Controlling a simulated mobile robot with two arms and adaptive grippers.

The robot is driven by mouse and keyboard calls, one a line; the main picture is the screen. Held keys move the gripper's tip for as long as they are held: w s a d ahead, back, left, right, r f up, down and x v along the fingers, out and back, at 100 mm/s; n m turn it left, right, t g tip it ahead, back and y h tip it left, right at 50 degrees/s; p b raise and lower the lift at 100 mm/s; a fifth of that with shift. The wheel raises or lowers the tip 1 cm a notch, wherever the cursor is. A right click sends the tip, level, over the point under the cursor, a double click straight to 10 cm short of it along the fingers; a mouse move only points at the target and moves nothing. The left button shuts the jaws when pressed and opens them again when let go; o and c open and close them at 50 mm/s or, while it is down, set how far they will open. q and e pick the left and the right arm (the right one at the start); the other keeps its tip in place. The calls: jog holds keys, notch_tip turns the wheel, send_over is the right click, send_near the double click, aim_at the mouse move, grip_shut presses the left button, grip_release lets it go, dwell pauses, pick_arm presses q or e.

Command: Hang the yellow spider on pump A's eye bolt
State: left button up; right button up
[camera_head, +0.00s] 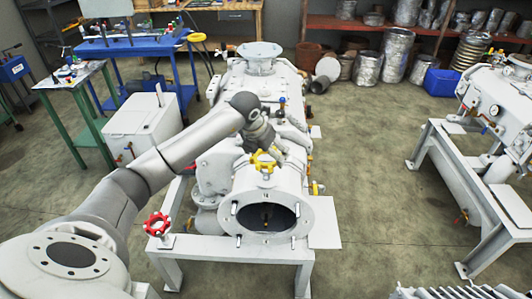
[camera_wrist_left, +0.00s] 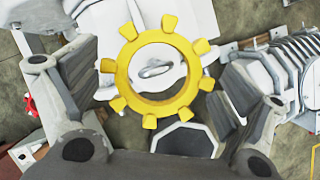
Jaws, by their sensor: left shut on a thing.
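The yellow spider (camera_head: 263,161), a ring with several blunt lugs, is above the front of the white pump (camera_head: 216,172), which I take as pump A. In the left wrist view the spider (camera_wrist_left: 128,84) lies flat to the camera between the fingers of my left gripper (camera_wrist_left: 160,88), which is shut on it. A metal eye bolt (camera_wrist_left: 155,71) shows through the ring's opening; I cannot tell how far below the ring it is. In the head view the left gripper (camera_head: 264,146) is just above the pump. My right gripper is not in view.
A red handwheel (camera_head: 157,224) stands at the pump's front left. The pump's round open flange (camera_head: 304,218) faces the front. A second white machine (camera_head: 495,105) on a frame is at the right. A blue table (camera_head: 130,45) is behind left. Floor is clear right of the pump.

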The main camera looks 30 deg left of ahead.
aim_at(265, 170)
pick_arm(q)
jog(key=shift+f, duration=0.15)
dwell(0.5)
jog(key=shift+f+b, duration=0.2)
jog(key=shift+b, duration=0.25)
jog(key=shift+f, duration=0.1)
dwell(0.4)
jog(key=shift+f+b, duration=2.9)
jog(key=shift+f, duration=0.5)
dwell(0.3)
jog(key=o, duration=0.7)
jog(key=shift+r, duration=0.1)
jog(key=v, duration=1.2)
